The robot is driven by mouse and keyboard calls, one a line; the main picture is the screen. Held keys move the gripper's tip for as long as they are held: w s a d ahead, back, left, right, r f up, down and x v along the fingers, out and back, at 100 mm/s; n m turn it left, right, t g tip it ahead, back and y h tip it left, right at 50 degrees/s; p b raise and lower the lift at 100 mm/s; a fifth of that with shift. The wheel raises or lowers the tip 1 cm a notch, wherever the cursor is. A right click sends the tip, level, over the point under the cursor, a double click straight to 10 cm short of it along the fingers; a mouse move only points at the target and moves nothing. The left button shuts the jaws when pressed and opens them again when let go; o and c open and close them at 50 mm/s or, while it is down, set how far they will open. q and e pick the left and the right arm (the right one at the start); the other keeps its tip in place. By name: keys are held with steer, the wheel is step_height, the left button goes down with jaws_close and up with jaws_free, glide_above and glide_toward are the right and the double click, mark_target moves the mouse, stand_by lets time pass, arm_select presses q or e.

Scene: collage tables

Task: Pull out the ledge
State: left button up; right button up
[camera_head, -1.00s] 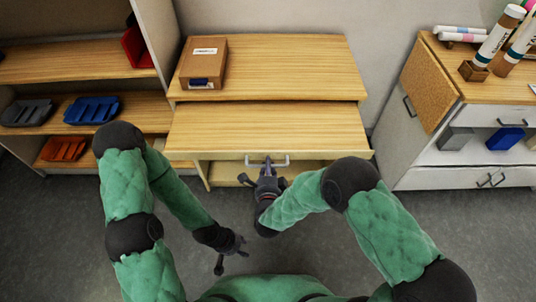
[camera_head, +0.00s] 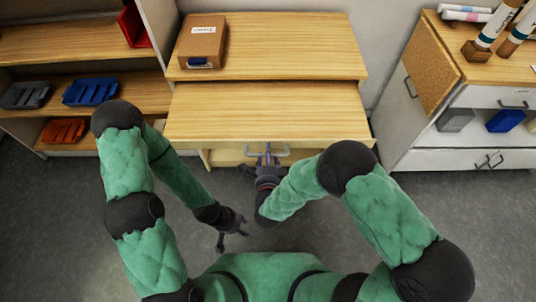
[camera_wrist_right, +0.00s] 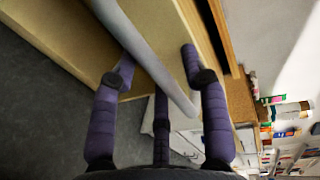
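The ledge (camera_head: 265,112) is a wooden board sticking out from under the desk top. A grey bar handle (camera_head: 282,152) is on its front edge. My right gripper (camera_head: 267,152) is at this handle, its fingers pointing at the desk. In the right wrist view, the handle (camera_wrist_right: 150,60) runs diagonally between the purple fingers of the right gripper (camera_wrist_right: 158,66), which are curled around it; the exact contact is partly hidden. My left gripper (camera_head: 234,234) hangs empty above the floor, its fingers spread apart.
A brown box (camera_head: 203,42) lies on the desk top (camera_head: 290,45). Shelves with blue (camera_head: 91,90), grey and orange trays stand at left. A white cabinet (camera_head: 420,158) with a cork panel stands at right. The floor in front is free.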

steer(key=shift+s, duration=0.1)
steer(key=v, duration=1.1)
steer(key=shift+s, duration=0.4)
steer(key=shift+w, duration=0.1)
steer(key=w+d+f+n+g+y, duration=0.15)
steer(key=d+f+n+g, duration=0.25)
steer(key=f+n+g, duration=0.6)
steer(key=s+d+f+n+g+y, duration=0.2)
steer(key=s+d+f+n+g, duration=0.3)
steer(key=s+f, duration=0.4)
steer(key=shift+s+d+f+n, duration=0.2)
steer(key=shift+f+n, duration=0.1)
steer(key=shift+f, duration=0.65)
